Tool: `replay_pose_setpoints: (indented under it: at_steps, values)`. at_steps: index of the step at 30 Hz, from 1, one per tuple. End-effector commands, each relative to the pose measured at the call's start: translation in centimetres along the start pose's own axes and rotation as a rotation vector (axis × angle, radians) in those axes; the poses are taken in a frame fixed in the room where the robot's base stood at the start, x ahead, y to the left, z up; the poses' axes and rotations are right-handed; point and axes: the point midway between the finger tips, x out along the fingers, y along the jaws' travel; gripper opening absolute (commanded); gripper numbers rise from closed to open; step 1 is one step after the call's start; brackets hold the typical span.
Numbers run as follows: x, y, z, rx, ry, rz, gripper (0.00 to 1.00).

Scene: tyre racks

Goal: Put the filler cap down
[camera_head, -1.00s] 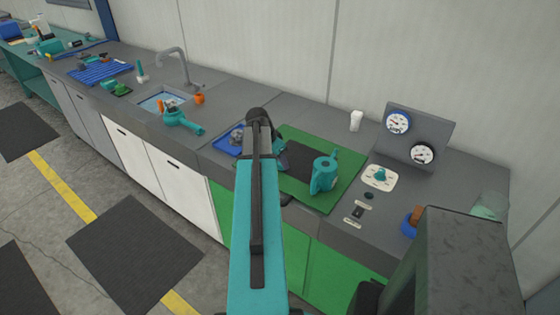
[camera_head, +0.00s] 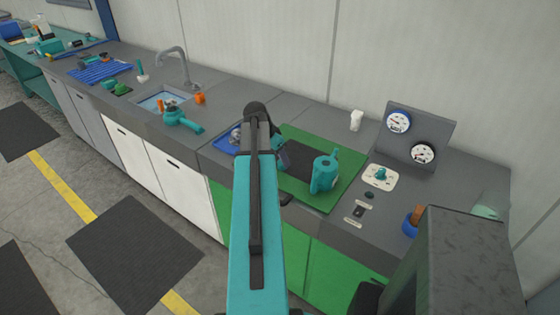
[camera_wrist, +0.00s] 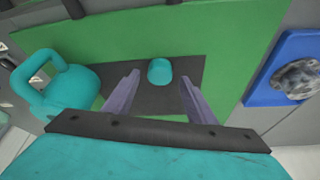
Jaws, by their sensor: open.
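The filler cap, a small teal cylinder (camera_wrist: 159,71), lies on a dark rectangular pad (camera_wrist: 150,98) on the green mat (camera_wrist: 135,30). It is in the wrist view, between and just beyond the tips of my gripper (camera_wrist: 159,80). My gripper's grey fingers are spread wide, with a gap on both sides of the cap. A teal can with a handle (camera_wrist: 68,85) stands left of the cap in the wrist view. In the head view the can (camera_head: 324,174) stands on the mat's right part. My arm hides the cap there.
A blue tray (camera_wrist: 290,65) holding a grey lumpy thing (camera_wrist: 300,79) lies beside the mat. A sink (camera_head: 163,101) is farther left.

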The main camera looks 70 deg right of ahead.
Motion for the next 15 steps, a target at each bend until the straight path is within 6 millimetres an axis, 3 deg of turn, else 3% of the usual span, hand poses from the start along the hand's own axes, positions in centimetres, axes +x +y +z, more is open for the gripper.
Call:
replay_pose_setpoints:
  at_steps: [15]
  values:
    - [-5.5, 0.0, 0.1, -0.001, 0.001, -0.001, 0.51]
